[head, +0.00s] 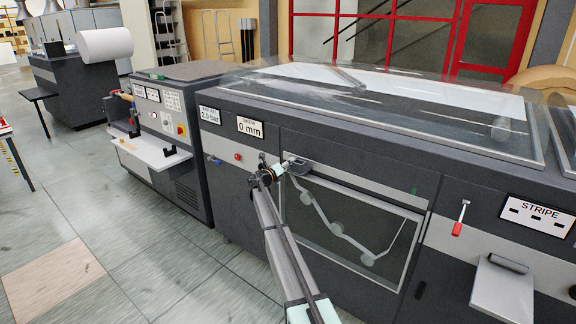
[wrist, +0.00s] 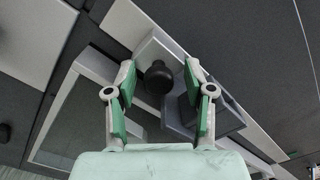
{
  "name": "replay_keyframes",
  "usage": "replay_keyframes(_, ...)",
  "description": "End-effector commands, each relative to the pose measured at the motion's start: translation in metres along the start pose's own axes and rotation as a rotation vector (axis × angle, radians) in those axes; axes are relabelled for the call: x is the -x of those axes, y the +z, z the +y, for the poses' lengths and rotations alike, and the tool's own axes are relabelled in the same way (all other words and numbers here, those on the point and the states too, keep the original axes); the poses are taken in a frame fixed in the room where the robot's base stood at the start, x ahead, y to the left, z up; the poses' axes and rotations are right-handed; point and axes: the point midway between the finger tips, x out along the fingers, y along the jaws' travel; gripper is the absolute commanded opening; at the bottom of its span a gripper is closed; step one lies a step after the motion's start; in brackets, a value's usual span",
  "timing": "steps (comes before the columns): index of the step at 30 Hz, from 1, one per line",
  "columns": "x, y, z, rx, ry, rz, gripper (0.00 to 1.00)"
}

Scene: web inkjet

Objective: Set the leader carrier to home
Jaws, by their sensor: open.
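A black round knob (wrist: 158,78) stands on a light plate (wrist: 152,50) beside a dark grey block (wrist: 218,118) in the wrist view; these look like the leader carrier, though no label names it. In the head view the carrier (head: 300,166) sits at the upper left of the windowed panel. My gripper (wrist: 160,88) is open, with its green-padded fingers on either side of the knob and visible gaps to it. In the head view my gripper (head: 268,174) is small, at the panel's upper left corner. Any home mark is not readable.
The window (head: 345,220) shows a pale web over rollers. Left of it are a "0 mm" display (head: 250,127), a "2.0 bar" display (head: 210,115) and a red button (head: 237,157). A red-handled lever (head: 459,222) and STRIPE sign (head: 536,215) are right.

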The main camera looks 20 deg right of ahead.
Motion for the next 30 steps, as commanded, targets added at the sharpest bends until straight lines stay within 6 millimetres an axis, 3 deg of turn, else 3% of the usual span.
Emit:
replay_keyframes(5, 0.018, 0.000, 0.000, 0.000, 0.002, -0.001, 0.53)
replay_keyframes(18, 0.097, -0.001, -0.002, 0.000, 0.001, -0.001, 0.53)
replay_keyframes(24, 0.115, -0.001, -0.001, 0.000, 0.000, 0.000, 0.53)
replay_keyframes(30, 0.119, -0.001, -0.001, 0.000, 0.000, 0.000, 0.53)
